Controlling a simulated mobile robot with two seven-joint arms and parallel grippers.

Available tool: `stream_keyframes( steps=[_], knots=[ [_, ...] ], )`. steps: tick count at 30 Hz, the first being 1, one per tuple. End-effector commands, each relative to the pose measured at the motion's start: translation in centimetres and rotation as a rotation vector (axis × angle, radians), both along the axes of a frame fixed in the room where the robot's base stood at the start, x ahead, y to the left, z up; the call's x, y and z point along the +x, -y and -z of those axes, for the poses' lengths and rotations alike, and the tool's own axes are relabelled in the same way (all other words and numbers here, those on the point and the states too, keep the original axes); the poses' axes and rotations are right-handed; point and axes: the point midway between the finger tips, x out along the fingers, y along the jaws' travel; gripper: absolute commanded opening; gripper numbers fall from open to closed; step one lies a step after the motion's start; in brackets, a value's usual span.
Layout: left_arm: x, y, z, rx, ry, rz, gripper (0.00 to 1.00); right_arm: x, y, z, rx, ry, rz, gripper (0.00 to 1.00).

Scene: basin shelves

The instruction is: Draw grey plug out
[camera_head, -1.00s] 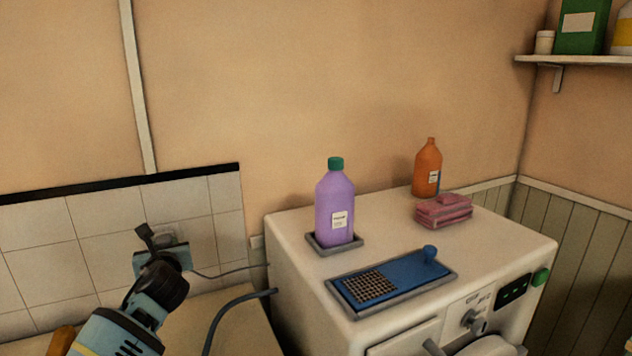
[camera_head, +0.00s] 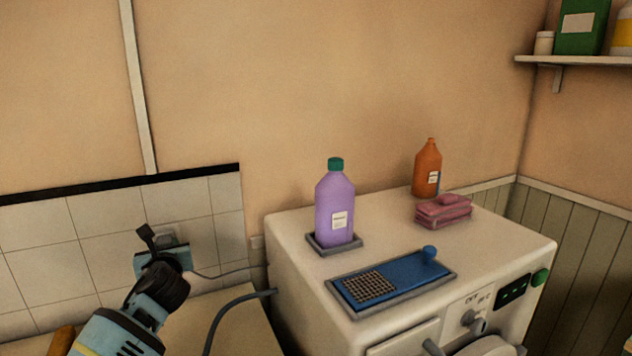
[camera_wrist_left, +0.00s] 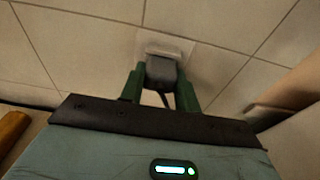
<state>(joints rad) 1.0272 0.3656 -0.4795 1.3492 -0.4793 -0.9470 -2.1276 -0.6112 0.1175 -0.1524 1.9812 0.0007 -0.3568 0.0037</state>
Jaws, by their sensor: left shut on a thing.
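The grey plug (camera_wrist_left: 161,70) sits between the green fingers of my left gripper (camera_wrist_left: 160,84) in the left wrist view, in front of the pale wall socket (camera_wrist_left: 166,45). My left gripper is shut on the plug. In the head view my left gripper (camera_head: 164,253) is at the tiled wall and mostly covers the plug and socket. A thin grey cord (camera_head: 222,275) runs from there to the right, toward the white machine. I cannot tell whether the plug's pins are in the socket. My right gripper is in neither view.
A shelf (camera_head: 580,60) is at upper right.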

Motion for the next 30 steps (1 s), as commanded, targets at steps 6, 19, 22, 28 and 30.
stream_keyframes(
  steps=[6, 19, 22, 28, 30],
  knots=[
    [-0.02, 0.02, 0.0, 0.0, 0.0, 0.0, 0.0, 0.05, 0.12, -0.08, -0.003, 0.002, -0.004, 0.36],
    [-0.06, 0.03, -0.06, 0.0, 0.001, 0.0, 0.0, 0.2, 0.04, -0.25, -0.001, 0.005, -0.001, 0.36],
    [-0.07, 0.04, -0.06, 0.0, 0.001, 0.0, 0.0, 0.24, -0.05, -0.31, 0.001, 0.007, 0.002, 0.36],
    [-0.09, 0.03, -0.08, 0.0, 0.001, 0.0, 0.0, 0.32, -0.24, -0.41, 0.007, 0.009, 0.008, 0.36],
    [-0.1, 0.04, -0.08, 0.0, 0.001, 0.0, 0.0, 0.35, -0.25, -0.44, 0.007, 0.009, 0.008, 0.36]
  ],
)
